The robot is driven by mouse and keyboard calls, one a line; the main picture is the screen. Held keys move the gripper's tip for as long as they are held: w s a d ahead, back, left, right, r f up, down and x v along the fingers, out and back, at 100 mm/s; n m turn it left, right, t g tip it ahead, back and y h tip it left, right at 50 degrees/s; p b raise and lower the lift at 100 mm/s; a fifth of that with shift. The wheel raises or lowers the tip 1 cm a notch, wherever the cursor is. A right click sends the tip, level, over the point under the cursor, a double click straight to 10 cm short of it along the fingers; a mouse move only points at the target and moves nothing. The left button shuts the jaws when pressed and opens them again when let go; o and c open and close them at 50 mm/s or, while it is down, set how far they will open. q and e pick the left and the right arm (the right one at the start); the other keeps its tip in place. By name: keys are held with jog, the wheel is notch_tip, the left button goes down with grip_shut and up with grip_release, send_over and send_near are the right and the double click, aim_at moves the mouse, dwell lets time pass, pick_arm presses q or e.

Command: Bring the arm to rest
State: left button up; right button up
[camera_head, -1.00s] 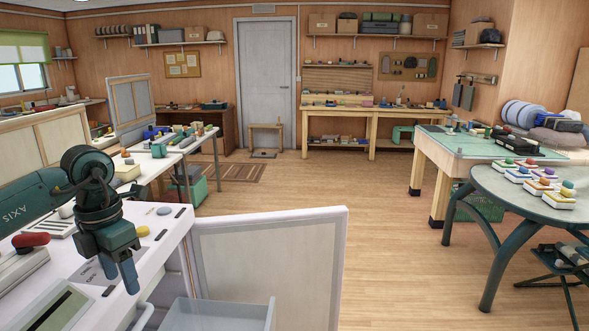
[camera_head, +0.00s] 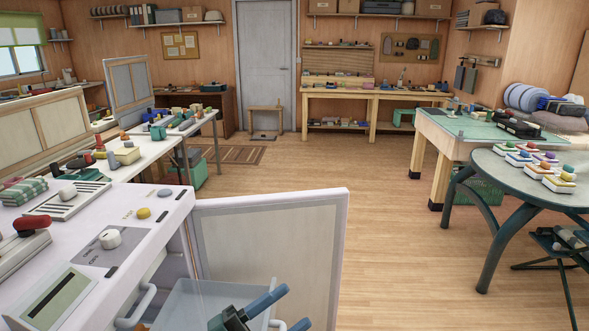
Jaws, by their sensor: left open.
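My left gripper (camera_head: 294,306) is at the bottom edge, a little left of the middle. Its two blue fingers are apart with nothing between them, and they point up and to the right. It is beside and in front of the pale drawer (camera_head: 200,290) and the open pale panel (camera_head: 270,250); I cannot tell whether it touches the drawer. Most of my left arm is below the picture. My right gripper is not in view.
A white machine (camera_head: 165,225) with a grey knob (camera_head: 110,238), a red-handled lever (camera_head: 32,225) and a yellow button (camera_head: 143,213) fills the lower left. A round table (camera_head: 490,175) with several coloured blocks stands at right. The wooden floor (camera_head: 390,230) between is clear.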

pick_arm(q)
jog(key=s+a+f+n+y, duration=0.2)
jog(key=a+f+n+y, duration=0.1)
jog(key=f+n, duration=0.3)
jog(key=s+a+f+n+t+y, duration=0.1)
jog(key=s+a+f+n+y, duration=0.1)
jog(key=a+f+n+y, duration=0.2)
jog(key=s+a+f+n+t+y, duration=0.1)
jog(key=s+a+f+n+y, duration=0.1)
jog(key=f+n+y, duration=0.5)
jog(key=shift+s+a+f+n, duration=0.25)
jog(key=shift+a+f+n, duration=0.45)
jog(key=shift+f, duration=0.25)
jog(key=s+f+g, duration=0.1)
jog(key=s+f, duration=0.1)
jog(key=s+a+f+n+g+y, duration=0.1)
jog(key=s, duration=0.1)
jog(key=s+a+f+n, duration=0.1)
jog(key=s+f, duration=0.1)
jog(key=shift+s+a+f+g+y, duration=0.15)
jog(key=shift+f+g+y, duration=0.15)
jog(key=shift+g, duration=0.1)
